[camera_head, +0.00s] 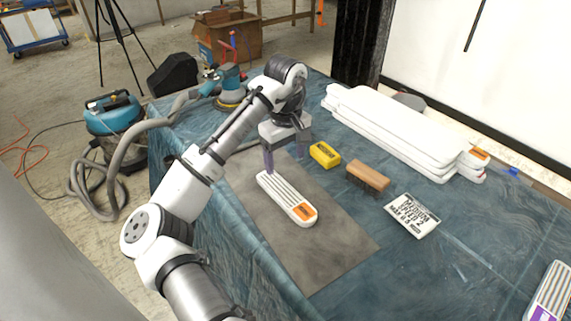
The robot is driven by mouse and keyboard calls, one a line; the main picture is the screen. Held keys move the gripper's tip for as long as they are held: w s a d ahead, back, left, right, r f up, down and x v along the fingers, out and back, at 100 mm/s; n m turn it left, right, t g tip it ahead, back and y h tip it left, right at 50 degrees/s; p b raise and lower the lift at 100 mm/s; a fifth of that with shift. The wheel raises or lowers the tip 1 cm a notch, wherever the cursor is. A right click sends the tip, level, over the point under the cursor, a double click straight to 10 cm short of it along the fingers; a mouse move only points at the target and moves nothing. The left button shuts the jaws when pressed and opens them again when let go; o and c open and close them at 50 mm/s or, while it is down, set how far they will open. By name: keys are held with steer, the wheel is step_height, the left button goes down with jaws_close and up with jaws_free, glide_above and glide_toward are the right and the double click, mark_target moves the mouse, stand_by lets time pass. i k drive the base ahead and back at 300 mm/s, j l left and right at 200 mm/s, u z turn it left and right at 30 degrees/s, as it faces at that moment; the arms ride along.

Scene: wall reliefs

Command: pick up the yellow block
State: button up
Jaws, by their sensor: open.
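The yellow block (325,154) is a small block with dark markings on its side. It lies on the blue-covered table at the far right edge of the grey mat (320,253). My gripper (287,160) is open, with its fingers pointing down, just left of the yellow block and above the far end of a white ribbed piece. One finger shows clearly at the left; the other is faint near the block. Nothing shows between the fingers. I cannot tell the exact height of the fingertips.
The white ribbed piece with an orange label (287,199) lies on the mat. A wooden brush (367,177) and a printed card (412,215) lie to the right. Stacked white panels (400,130) lie behind. A sander (230,92) with a hose stands at the far left.

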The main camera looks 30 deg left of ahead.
mark_target(325, 155)
steer(key=u, duration=0.75)
